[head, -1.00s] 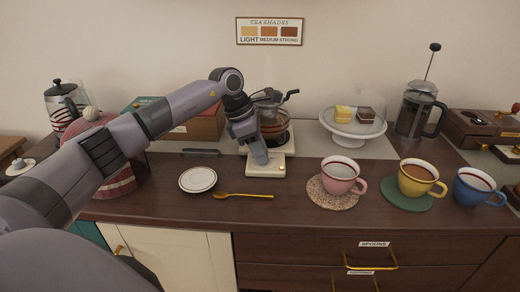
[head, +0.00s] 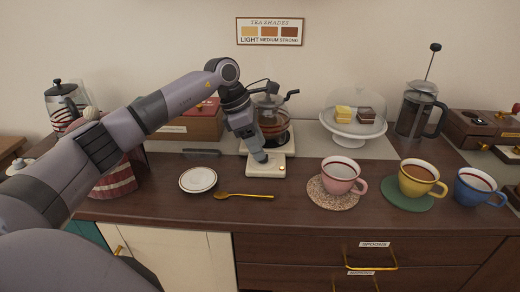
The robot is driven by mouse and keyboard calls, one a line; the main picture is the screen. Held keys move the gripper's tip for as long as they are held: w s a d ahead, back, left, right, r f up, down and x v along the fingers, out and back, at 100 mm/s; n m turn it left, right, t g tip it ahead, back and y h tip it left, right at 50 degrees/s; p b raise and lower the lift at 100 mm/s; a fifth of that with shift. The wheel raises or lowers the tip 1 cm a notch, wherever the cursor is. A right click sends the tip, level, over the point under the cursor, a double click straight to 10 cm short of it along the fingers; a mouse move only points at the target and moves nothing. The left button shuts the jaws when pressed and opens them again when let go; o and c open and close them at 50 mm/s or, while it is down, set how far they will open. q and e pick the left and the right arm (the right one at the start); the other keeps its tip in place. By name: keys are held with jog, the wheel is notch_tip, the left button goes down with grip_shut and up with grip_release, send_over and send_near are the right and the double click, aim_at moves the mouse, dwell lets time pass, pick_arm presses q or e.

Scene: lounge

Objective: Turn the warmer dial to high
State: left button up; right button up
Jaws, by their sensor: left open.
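The cream warmer (head: 266,171) stands on the counter with a glass teapot (head: 272,117) of reddish-brown tea on its back part. The dial (head: 281,172) looks like a small brass knob on the warmer's front right; its setting is too small to read. My left gripper (head: 260,158) points down over the warmer's front part, just left of and behind the dial. Its fingertips look close to the warmer's top; I cannot tell whether they touch it. The gap between the fingers is hard to see. My right gripper is not in view.
A saucer (head: 198,180) and a gold spoon (head: 244,196) lie in front on the left. Pink (head: 339,176), yellow (head: 419,180) and blue (head: 477,187) cups stand to the right. A glass-domed cake stand (head: 352,130) is behind them.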

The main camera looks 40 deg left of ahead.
pick_arm(q)
jog(key=v, duration=0.5)
dwell(0.5)
